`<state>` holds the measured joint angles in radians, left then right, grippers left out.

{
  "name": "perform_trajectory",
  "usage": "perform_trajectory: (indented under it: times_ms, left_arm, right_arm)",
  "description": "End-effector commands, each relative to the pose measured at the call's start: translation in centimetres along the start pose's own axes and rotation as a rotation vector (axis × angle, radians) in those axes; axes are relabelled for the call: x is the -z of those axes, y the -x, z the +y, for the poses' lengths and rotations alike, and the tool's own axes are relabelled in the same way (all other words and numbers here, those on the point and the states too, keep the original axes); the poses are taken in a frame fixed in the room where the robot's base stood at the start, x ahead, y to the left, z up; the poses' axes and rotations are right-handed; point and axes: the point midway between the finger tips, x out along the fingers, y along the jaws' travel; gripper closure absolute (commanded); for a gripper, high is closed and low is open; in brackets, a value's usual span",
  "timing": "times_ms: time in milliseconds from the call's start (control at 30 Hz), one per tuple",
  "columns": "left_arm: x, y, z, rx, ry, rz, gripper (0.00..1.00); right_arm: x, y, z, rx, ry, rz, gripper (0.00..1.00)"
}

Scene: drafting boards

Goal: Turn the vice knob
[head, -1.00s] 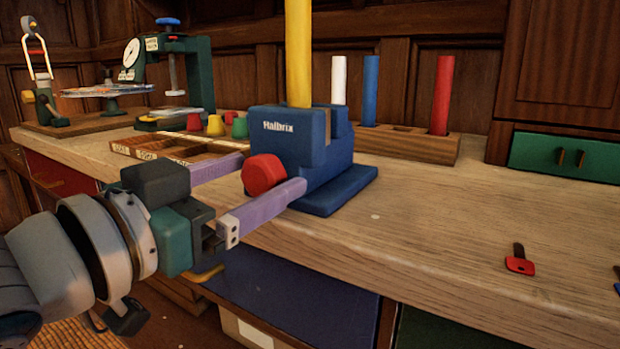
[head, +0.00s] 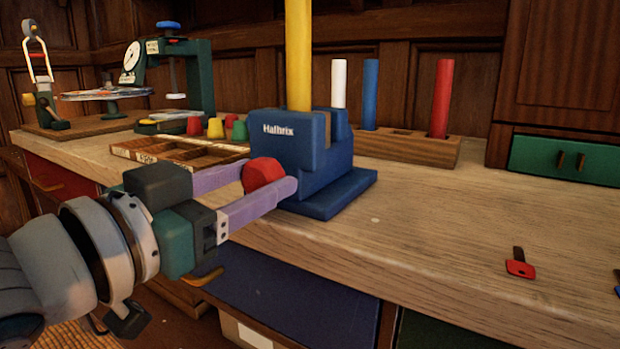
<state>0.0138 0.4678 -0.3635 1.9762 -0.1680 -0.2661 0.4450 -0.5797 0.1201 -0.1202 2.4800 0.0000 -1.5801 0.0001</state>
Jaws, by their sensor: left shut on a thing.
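The blue vice (head: 312,160), marked Halbrix, stands on the wooden bench with a yellow rod (head: 299,50) upright in its jaws. Its red knob (head: 263,174) faces the front left. My left gripper (head: 268,182) comes in from the left, with its two purple fingers on either side of the knob, and is shut on it. The near finger hides the knob's lower part. My right gripper is not in view.
A wooden tray (head: 180,165) with compartments lies behind my left gripper. A block (head: 420,150) with white, blue and red rods stands behind the vice. A red key-like piece (head: 519,268) lies at right. The bench front right is mostly clear.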

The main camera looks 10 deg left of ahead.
Motion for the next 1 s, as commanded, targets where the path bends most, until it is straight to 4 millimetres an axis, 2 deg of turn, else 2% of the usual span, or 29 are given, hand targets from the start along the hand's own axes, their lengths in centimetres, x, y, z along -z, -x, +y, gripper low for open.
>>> perform_trajectory:
  times_ms: [167,300,400,733,767,1000]
  left_arm:
    - [0.2,0.0,0.0,0.000,-0.031,-0.001,0.98]
    - [0.5,0.0,0.0,0.000,-0.189,-0.004,0.98]
    - [0.2,0.0,0.1,0.000,-0.285,-0.003,0.98]
    - [0.0,0.0,0.1,0.000,-0.325,0.000,0.98]
    - [0.0,0.0,0.1,0.000,-0.325,0.000,0.39]
    - [0.0,0.0,0.1,0.000,-0.323,0.000,0.12]
  right_arm:
    - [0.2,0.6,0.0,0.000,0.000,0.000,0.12]
    - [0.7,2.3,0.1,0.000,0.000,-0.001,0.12]
    - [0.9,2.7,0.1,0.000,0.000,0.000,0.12]
    - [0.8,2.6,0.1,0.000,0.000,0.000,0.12]
    - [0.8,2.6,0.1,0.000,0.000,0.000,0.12]
    - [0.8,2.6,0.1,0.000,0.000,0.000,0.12]
